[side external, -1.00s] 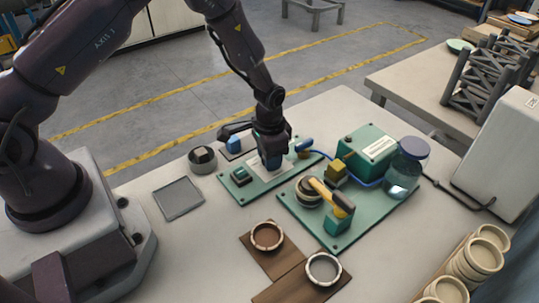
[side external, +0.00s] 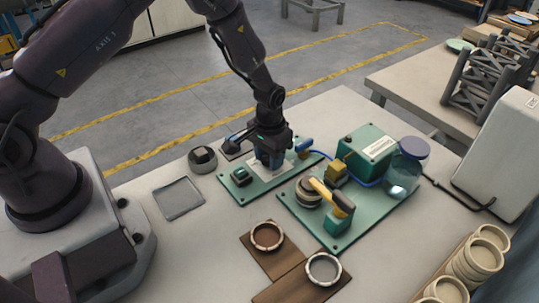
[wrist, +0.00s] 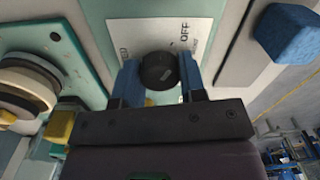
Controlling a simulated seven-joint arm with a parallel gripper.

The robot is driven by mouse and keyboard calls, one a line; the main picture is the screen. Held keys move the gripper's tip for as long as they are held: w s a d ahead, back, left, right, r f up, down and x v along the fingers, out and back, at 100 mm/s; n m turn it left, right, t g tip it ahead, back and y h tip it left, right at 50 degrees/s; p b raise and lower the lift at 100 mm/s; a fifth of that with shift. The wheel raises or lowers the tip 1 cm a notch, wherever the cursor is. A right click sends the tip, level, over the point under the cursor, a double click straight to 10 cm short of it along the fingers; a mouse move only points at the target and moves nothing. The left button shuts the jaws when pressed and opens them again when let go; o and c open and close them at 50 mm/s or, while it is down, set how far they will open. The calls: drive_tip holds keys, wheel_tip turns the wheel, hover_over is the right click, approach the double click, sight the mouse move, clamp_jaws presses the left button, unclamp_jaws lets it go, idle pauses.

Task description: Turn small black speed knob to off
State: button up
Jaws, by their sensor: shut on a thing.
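The small black speed knob (wrist: 157,70) sits on a white label plate (wrist: 142,38) marked OFF on its right side in the wrist view. My gripper (wrist: 159,64) has its two blue fingers on either side of the knob, shut on it. A small pale mark shows on the knob's near part. In the side external view my gripper (side external: 269,161) points down over the green control board (side external: 242,193), and it hides the knob there. The OFF lettering stays readable in the wrist view.
A second green board (side external: 345,240) with a yellow-handled valve (side external: 333,196), a green box (side external: 368,148) and a glass jar (side external: 403,180) stands to the right. The table's front left is mostly clear.

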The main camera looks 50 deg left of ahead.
drive_tip(key=o, duration=0.9)
wheel_tip(320, 180, up, 13)
